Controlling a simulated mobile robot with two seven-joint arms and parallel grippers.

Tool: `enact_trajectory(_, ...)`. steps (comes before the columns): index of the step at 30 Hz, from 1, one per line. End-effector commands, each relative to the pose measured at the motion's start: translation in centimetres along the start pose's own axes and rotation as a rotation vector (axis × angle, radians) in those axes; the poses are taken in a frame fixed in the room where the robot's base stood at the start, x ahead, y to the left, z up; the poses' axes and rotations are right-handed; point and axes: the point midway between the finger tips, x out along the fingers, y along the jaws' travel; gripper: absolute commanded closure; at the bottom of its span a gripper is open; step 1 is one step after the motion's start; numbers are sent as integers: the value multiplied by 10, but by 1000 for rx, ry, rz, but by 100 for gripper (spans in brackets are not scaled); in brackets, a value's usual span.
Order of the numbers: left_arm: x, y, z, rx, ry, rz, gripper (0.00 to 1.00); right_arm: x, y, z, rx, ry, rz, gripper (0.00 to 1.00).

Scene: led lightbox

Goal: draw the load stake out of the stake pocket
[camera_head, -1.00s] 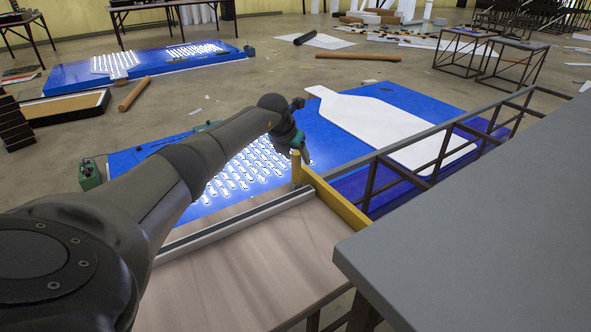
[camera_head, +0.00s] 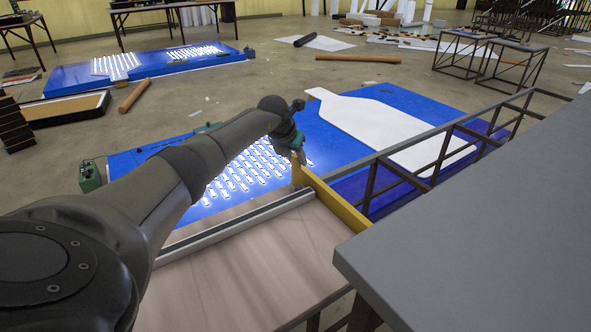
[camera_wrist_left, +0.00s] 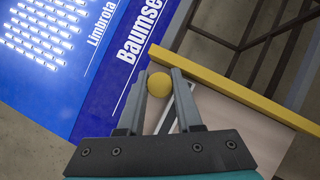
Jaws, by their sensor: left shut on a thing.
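The load stake (camera_head: 296,174) is a yellow upright post at the far corner of a wood-coloured bed (camera_head: 255,255), beside a yellow board (camera_head: 335,202). My left gripper (camera_head: 300,158) is at the top of the stake. In the left wrist view, the round yellow end of the stake (camera_wrist_left: 159,85) sits between the two grey fingers of my left gripper (camera_wrist_left: 163,80), which is shut on it. The stake pocket cannot be made out; the bed and my gripper hide the stake's lower end. My right gripper is not in view.
A grey tabletop (camera_head: 480,235) fills the right side. A dark metal frame (camera_head: 430,160) runs behind the yellow board. A blue panel with lit strips (camera_head: 245,170) and a white bottle shape (camera_head: 395,130) lies beyond.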

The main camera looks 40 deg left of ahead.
Motion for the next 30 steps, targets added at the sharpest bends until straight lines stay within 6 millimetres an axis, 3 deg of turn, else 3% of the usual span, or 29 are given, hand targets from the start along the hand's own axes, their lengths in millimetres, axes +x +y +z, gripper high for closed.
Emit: enact_trajectory(30, -18, 0, 12, 0, -2, 0, 100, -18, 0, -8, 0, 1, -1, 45)
